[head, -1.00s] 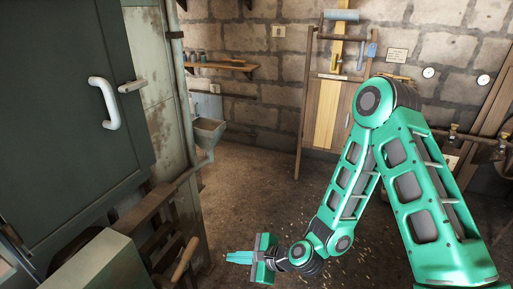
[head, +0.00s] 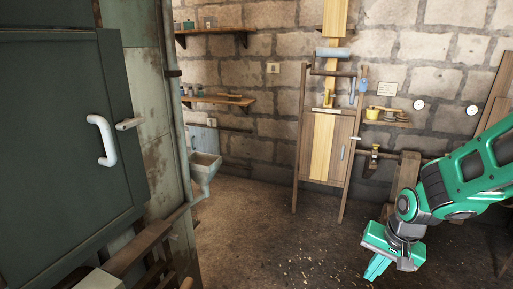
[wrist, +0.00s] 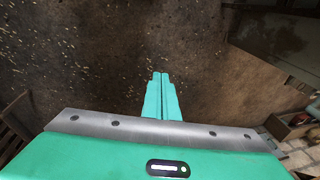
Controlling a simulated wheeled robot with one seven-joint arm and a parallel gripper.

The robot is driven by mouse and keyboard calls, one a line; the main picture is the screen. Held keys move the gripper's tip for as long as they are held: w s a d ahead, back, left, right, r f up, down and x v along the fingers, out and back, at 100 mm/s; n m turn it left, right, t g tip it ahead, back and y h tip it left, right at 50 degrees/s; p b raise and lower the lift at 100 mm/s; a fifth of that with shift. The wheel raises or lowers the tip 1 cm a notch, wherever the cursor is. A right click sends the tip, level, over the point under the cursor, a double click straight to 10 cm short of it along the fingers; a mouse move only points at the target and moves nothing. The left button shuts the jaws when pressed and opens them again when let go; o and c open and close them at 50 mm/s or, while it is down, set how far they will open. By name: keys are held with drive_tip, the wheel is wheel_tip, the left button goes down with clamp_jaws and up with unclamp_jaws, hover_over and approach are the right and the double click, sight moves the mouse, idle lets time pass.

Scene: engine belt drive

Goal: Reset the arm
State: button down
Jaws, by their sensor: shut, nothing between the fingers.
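My gripper (head: 376,268) is green and shows at the lower right of the head view, pointing down and a little left above the floor. My arm is folded in at the right edge of that view. In the wrist view the two green fingers (wrist: 161,78) lie side by side, closed, with nothing between them.
A dark green cabinet (head: 60,140) with a white handle fills the left. A wooden frame with a door panel (head: 325,147) stands at the back wall. Shelves (head: 222,99) hang left of it. A grey funnel (head: 205,168) is beside the cabinet. The middle floor (head: 275,235) is clear.

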drive_tip(key=s+d+r+g, duration=0.1)
drive_tip(key=s+d+r, duration=0.4)
drive_tip(key=s, duration=0.4)
drive_tip(key=s+d+r+g, duration=0.1)
drive_tip(key=s+d+r, duration=0.4)
drive_tip(key=s, duration=0.5)
drive_tip(key=shift+d+r+h, duration=0.3)
drive_tip(key=shift+r+h, duration=0.1)
drive_tip(key=shift+r, duration=0.05)
